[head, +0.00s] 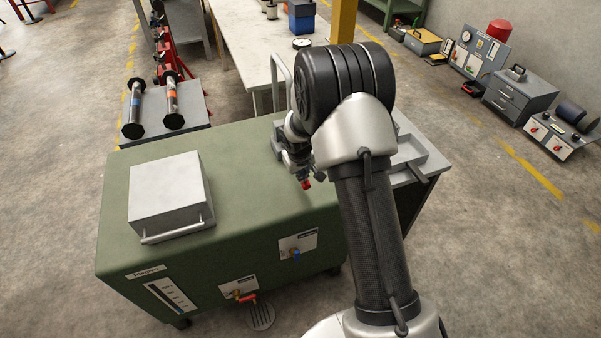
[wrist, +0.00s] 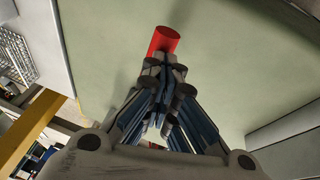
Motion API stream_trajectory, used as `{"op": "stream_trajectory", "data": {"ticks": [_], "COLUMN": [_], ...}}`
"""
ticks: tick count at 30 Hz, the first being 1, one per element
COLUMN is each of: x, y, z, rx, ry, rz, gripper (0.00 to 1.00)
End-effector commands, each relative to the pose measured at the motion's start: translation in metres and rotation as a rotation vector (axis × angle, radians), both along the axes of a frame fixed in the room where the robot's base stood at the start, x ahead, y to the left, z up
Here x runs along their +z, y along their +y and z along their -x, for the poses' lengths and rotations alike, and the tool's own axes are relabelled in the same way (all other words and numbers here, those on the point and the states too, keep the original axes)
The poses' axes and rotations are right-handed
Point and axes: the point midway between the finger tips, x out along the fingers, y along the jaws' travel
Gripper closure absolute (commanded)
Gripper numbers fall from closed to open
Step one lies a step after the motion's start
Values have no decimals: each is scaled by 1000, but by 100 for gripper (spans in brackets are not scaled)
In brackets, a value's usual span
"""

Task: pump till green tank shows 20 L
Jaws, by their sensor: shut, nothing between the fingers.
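The green tank (head: 250,180) stands in front of me in the head view. Its front has a level gauge (head: 171,299) at the lower left; its reading is too small to tell. A red-handled valve (head: 246,297) and a blue-handled valve (head: 296,254) sit on front plates. My gripper (head: 303,174) is over the tank's right part, shut and empty. A red cylindrical grip (head: 307,185) is at its fingertips; it also shows in the wrist view (wrist: 163,40), just beyond the fingers. I cannot tell whether they touch. My arm hides part of the tank's right side.
A grey box with a front handle (head: 168,190) sits on the tank's left top. A grey tray (head: 408,155) is right of my arm. Behind are a pale workbench (head: 235,45) and two spools (head: 135,108) on a stand. A floor drain (head: 261,316) lies in front.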

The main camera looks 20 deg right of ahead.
Motion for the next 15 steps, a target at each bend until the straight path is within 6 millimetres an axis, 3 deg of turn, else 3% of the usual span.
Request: {"op": "stream_trajectory", "data": {"ticks": [8,15], "x": [1,45], "y": [1,6], "z": [2,-2], "rx": [-1,-1], "ry": [7,0], "rz": [0,0], "gripper": [100,100]}}
